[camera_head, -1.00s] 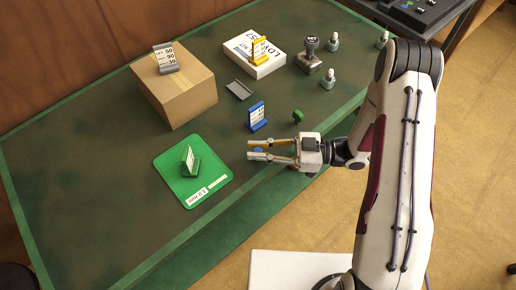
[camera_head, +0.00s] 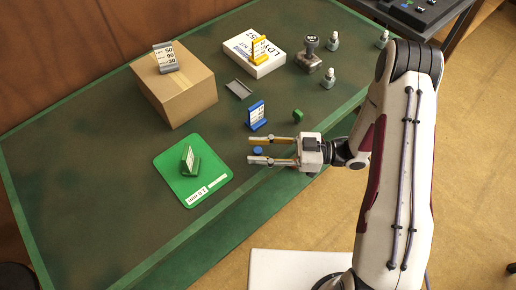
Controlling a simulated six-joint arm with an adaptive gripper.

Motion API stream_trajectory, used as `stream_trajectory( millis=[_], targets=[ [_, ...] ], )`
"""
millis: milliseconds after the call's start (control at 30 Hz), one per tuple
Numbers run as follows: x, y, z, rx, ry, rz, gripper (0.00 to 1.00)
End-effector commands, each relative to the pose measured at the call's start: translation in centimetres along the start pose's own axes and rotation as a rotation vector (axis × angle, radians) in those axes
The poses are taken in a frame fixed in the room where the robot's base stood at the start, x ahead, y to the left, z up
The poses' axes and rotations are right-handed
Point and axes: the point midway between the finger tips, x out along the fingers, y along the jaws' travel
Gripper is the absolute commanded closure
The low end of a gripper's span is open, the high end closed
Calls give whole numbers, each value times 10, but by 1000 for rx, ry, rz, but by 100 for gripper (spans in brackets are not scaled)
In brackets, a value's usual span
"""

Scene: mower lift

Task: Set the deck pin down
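My gripper (camera_head: 256,150) is over the front part of the green table, with its fingers pointing left and spread apart. A small blue round piece (camera_head: 258,151), which looks like the deck pin, shows between the two fingertips with a gap on each side. It appears to be on the table, but the contact under it is too small to tell. A small green knob-like piece (camera_head: 298,116) stands behind the gripper.
A green mat (camera_head: 215,170) with a green card holder (camera_head: 190,160) lies to the left. A blue card holder (camera_head: 257,116) stands behind the fingers. A cardboard box (camera_head: 178,95), a white kit box (camera_head: 265,67) and a stamp (camera_head: 309,55) are further back. The table's front edge is close.

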Motion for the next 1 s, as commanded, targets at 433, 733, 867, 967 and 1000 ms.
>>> stream_trajectory(
  millis=[433,733,867,967,1000],
  targets=[
    [-38,-3,4,0,0,4,67],
    [-67,-7,8,0,0,2,67],
    [-73,-7,8,0,0,2,67],
    [-75,-8,8,0,0,1,67],
    [-76,-8,8,0,0,1,67]
  ],
)
